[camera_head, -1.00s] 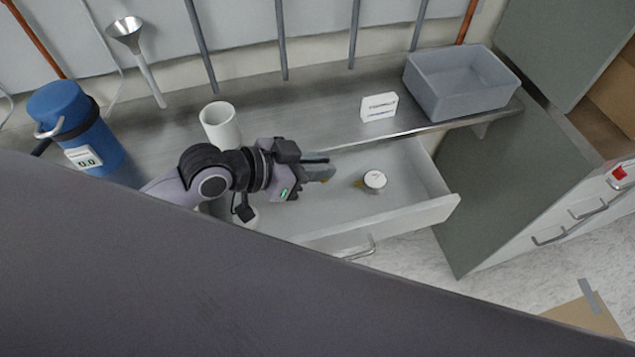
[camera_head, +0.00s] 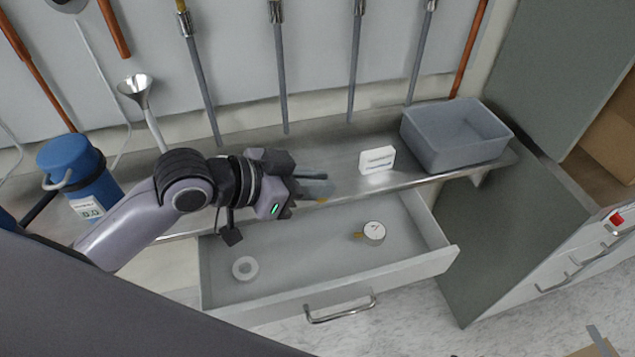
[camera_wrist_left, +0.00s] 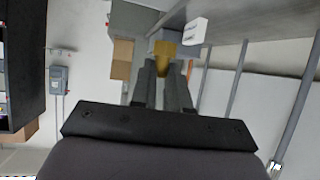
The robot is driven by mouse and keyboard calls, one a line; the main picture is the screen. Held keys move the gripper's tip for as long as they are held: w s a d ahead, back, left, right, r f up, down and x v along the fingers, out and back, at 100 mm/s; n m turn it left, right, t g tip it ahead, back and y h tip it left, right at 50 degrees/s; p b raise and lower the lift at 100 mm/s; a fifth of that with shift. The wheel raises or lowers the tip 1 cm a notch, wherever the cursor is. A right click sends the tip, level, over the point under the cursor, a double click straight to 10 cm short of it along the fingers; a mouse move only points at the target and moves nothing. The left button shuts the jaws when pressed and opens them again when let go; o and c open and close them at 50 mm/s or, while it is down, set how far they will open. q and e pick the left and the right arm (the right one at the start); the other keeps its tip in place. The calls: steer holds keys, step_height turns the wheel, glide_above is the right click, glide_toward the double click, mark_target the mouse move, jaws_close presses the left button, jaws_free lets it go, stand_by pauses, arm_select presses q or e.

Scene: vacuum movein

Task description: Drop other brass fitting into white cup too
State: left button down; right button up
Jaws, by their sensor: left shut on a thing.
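My left gripper (camera_head: 312,186) is shut on a brass fitting (camera_head: 322,197) and holds it above the back part of the open drawer, near the counter edge. In the left wrist view the gold-coloured fitting (camera_wrist_left: 174,49) sits at the tips of the two fingers (camera_wrist_left: 162,70). The white cup is not visible now; my left arm covers the part of the counter where it stood. A small brass-coloured piece (camera_head: 358,235) lies in the drawer against a white round item. My right gripper is not in view.
The open drawer (camera_head: 310,283) also holds a white ring (camera_head: 245,268) and the white round item (camera_head: 374,232). On the counter stand a white block with a label (camera_head: 377,160), a grey bin (camera_head: 455,140) and a blue flask (camera_head: 80,175). A funnel (camera_head: 137,88) is behind.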

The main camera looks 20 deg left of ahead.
arm_select(q)
steer(key=w+a+r, duration=0.1)
steer(key=a+r, duration=0.3)
steer(key=a, duration=0.7)
steer(key=w+a+r, duration=0.1)
steer(key=a+r, duration=0.4)
steer(key=a, duration=0.6)
step_height(320, 180, down, 6)
steer(key=b, duration=0.4)
steer(key=shift+r, duration=0.1)
steer(key=c, duration=1)
jaws_free()
steer(key=shift+c, duration=0.2)
steer(key=b+v, duration=0.1)
steer(key=v, duration=0.6)
steer(key=shift+s+a, duration=0.1)
steer(key=shift+a, duration=0.05)
